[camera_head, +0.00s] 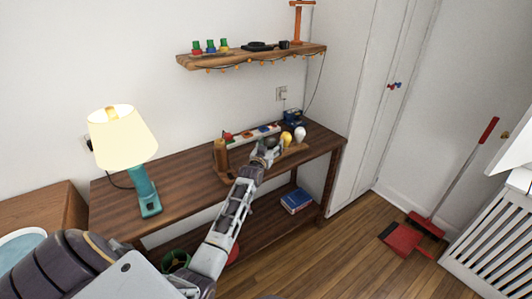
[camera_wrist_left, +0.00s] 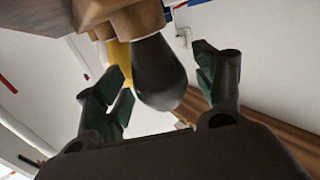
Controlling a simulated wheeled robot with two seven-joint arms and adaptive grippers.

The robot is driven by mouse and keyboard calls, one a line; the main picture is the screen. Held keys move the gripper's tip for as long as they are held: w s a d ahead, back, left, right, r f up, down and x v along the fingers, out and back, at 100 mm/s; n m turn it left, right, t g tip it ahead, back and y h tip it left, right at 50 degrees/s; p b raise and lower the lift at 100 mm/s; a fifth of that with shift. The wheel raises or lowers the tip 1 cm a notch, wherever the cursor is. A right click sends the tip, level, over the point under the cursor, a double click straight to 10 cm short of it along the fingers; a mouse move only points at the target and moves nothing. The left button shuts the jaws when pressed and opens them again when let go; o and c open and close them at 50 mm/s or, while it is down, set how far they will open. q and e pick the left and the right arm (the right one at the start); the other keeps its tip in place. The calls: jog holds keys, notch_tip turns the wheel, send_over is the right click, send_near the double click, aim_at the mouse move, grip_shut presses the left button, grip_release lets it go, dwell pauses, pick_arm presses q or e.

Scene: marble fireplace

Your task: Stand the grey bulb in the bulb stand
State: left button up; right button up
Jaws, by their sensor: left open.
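The grey bulb (camera_wrist_left: 158,75) is dark and rounded, between the open fingers of my left gripper (camera_wrist_left: 163,90) in the left wrist view. That view looks upside down, and the bulb's narrow end meets a wooden holder of the bulb stand (camera_wrist_left: 136,18). How deep it sits is hidden. There is a visible gap between the bulb and the right-hand finger. In the head view my left gripper (camera_head: 264,155) is at the stand's wooden base (camera_head: 294,150) on the table, largely hiding the grey bulb. My right gripper is not in view.
A yellow bulb (camera_head: 286,139) and a white bulb (camera_head: 300,133) stand close beside the gripper. A lit lamp (camera_head: 146,190) stands at the table's left; the table's middle is clear.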

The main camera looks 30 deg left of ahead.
pick_arm(q)
jog(key=shift+f+v, duration=0.15)
jog(key=shift+v, duration=0.85)
jog(key=shift+f+v, duration=0.2)
jog(key=shift+v, duration=0.8)
jog(key=shift+f+v, duration=0.15)
jog(key=shift+v, duration=0.85)
jog(key=shift+r+v, duration=0.2)
jog(key=shift+v, duration=1.3)
jog(key=shift+r+v, duration=0.2)
jog(key=shift+v, duration=1.25)
